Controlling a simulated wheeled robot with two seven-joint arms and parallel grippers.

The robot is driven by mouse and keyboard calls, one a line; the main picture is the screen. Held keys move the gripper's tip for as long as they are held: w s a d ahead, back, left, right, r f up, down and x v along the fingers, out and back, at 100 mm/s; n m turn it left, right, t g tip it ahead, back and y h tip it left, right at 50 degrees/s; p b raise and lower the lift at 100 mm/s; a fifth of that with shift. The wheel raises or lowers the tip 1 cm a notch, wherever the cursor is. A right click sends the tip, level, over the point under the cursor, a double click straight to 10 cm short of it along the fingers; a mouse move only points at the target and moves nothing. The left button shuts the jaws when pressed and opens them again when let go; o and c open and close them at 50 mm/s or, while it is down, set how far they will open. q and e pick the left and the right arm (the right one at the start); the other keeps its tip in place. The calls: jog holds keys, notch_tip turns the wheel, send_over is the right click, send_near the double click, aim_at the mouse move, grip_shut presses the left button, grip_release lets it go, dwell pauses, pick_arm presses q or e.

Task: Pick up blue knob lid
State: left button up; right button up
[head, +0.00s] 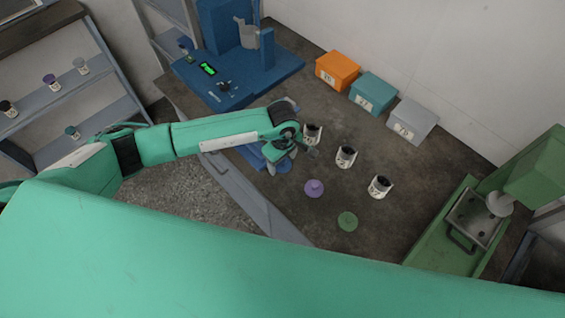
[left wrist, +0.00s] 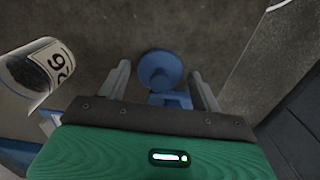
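The blue knob lid (left wrist: 160,68) lies on the table in the left wrist view, its round knob facing up. My left gripper (left wrist: 159,74) is open, with one finger on each side of the lid; I cannot tell whether the fingers touch it. In the head view my left gripper (head: 282,152) is low over the table near its front edge, left of the white cups, and largely hides the lid. My right gripper is not in view.
A labelled white cup (left wrist: 38,68) stands close left of the gripper in the wrist view. A purple lid (head: 314,188) and a green lid (head: 347,221) lie nearby. Orange (head: 338,70), teal (head: 373,92) and grey (head: 412,119) boxes stand behind. A green machine (head: 440,240) stands right.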

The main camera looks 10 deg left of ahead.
pick_arm(q)
jog(key=c, duration=0.7)
jog(key=shift+r, duration=0.15)
